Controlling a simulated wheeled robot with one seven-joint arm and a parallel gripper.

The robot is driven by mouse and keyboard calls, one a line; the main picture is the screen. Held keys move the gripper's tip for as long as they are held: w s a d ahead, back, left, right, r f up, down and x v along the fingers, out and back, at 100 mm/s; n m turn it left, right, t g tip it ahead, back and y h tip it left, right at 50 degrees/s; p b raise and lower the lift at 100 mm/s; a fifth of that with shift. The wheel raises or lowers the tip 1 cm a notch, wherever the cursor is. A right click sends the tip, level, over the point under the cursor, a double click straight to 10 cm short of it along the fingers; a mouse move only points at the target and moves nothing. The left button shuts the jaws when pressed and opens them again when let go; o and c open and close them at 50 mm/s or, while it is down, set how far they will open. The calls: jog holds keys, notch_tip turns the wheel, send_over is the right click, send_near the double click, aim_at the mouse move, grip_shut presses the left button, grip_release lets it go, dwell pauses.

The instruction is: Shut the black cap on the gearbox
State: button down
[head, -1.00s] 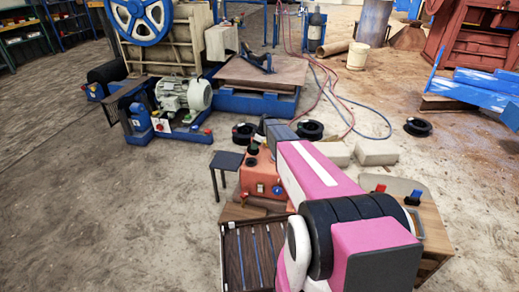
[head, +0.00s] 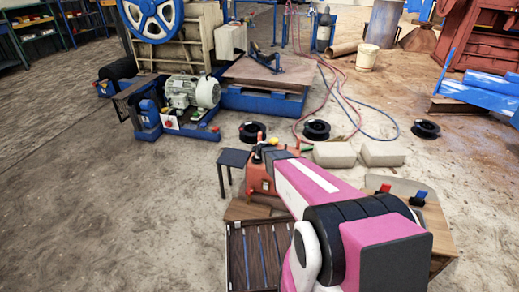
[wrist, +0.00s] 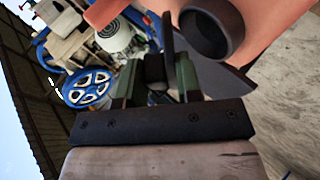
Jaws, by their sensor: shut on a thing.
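The orange-red gearbox (head: 262,177) stands past my arm in the head view, partly covered by it. In the wrist view its orange body (wrist: 268,48) fills the upper right, with a round, hollow black neck (wrist: 212,28) on it. My gripper (wrist: 155,72) has its greenish fingers closed around a dark piece, which looks like the black cap (wrist: 154,68). The held piece is beside the neck, to its left in the wrist view, and the neck's mouth is uncovered. The fingertips are mostly hidden in the head view.
A small dark stool (head: 233,158) stands left of the gearbox. A wooden bench (head: 437,228) with red and blue knobs is right of my arm. Pale blocks (head: 334,154) and black rings (head: 316,130) lie behind. The floor at left is clear.

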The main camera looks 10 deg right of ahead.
aim_at(258, 163)
jog(key=shift+s+a+f+n+t+h, duration=0.15)
jog(key=shift+s+f+n+t, duration=0.2)
jog(key=shift+t, duration=0.5)
jog(key=shift+s+a+f+n+t+h, duration=0.1)
jog(key=shift+s+f+t+h, duration=0.2)
jog(key=shift+t, duration=0.5)
jog(key=shift+s+a+f+n+t+h, duration=0.1)
jog(key=shift+s+f+n+t, duration=0.3)
jog(key=shift+t, duration=0.45)
jog(key=shift+w+f, duration=0.1)
jog(key=c, duration=1)
grip_release()
jog(key=shift+o, duration=0.2)
jog(key=v, duration=1)
jog(key=shift+s, duration=0.45)
